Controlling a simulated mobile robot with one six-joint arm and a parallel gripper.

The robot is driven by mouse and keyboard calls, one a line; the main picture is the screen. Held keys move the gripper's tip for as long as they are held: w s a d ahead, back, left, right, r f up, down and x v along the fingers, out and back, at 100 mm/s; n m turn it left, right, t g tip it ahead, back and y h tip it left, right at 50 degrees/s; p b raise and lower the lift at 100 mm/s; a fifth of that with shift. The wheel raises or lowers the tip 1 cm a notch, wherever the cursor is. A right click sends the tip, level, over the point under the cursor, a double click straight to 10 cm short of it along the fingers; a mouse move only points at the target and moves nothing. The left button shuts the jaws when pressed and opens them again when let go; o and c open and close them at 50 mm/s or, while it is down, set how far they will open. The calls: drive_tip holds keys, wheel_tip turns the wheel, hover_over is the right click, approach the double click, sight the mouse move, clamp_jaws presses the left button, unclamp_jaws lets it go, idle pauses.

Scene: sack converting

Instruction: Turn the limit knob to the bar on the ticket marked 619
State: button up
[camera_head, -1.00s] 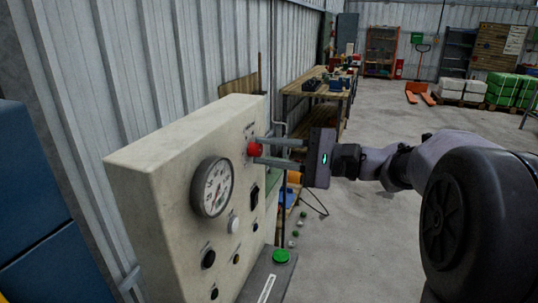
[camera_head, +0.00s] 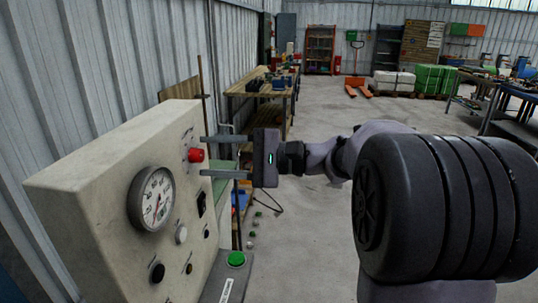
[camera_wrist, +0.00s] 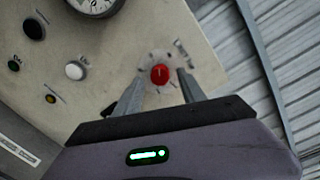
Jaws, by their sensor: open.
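The red knob (camera_head: 195,155) is on the front face of the cream control panel (camera_head: 85,165), near its far upper corner. It also shows in the wrist view (camera_wrist: 160,74), with a dark pointer line and small marks around it. My gripper (camera_head: 205,156) is open, one finger above and one below the knob in the head view. In the wrist view its fingertips (camera_wrist: 160,82) stand to either side of the knob, with gaps between. I cannot make out a ticket marked 619 or read the dial marks.
The panel carries a round gauge (camera_head: 151,199), a white button (camera_head: 181,234) and a black knob (camera_head: 157,272). A workbench (camera_head: 262,92) is behind. The floor to the right is open.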

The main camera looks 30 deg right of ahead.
drive_tip(key=p+v, duration=0.3)
drive_tip(key=v, duration=1.3)
drive_tip(key=shift+s+d, duration=0.15)
drive_tip(key=shift+d, duration=0.1)
drive_tip(key=s+a+f+n+g+h, duration=0.1)
drive_tip(key=s+a+f+g, duration=0.15)
drive_tip(key=a, duration=0.35)
drive_tip(key=s+a+f+n+g+h, duration=0.1)
drive_tip(key=s+a+f+g+h, duration=0.15)
drive_tip(key=a, duration=0.45)
drive_tip(key=s+a+f+n+t+h, duration=0.1)
drive_tip(key=s+a+f+n+h, duration=0.3)
drive_tip(key=s+f+h, duration=0.5)
drive_tip(key=shift+s+a+n, duration=0.4)
drive_tip(key=shift+s+a, duration=0.6)
drive_tip(key=shift+a, duration=0.1)
drive_tip(key=shift+h, duration=0.25)
